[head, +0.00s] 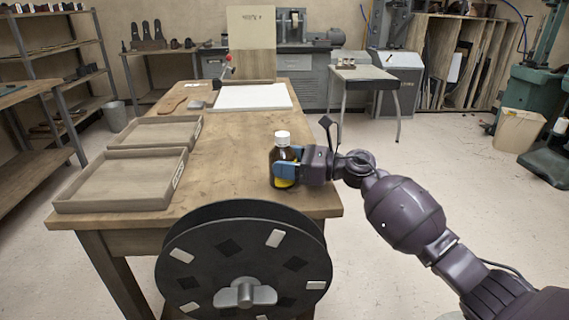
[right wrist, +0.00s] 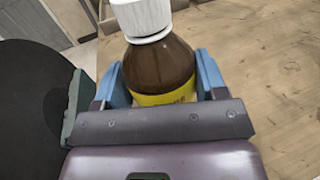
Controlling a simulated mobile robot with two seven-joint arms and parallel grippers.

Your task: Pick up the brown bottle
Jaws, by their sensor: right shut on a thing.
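The brown bottle (head: 282,153) has a white cap and a yellow label. It stands upright at the right side of the wooden table (head: 228,148), near the front edge. My right gripper (head: 285,172) comes in from the right and is shut on the bottle's body, with a blue finger across its front. In the right wrist view the bottle (right wrist: 160,68) sits between the two blue fingers (right wrist: 165,82), its cap and shoulder above them. I cannot tell whether the bottle's base touches the table. My left gripper is not in view.
A large black reel (head: 215,262) stands in front of the table's near edge. Two shallow wooden trays (head: 116,206) (head: 160,118) lie along the table's left side. A white sheet (head: 252,97) lies at the back. The table's middle is clear.

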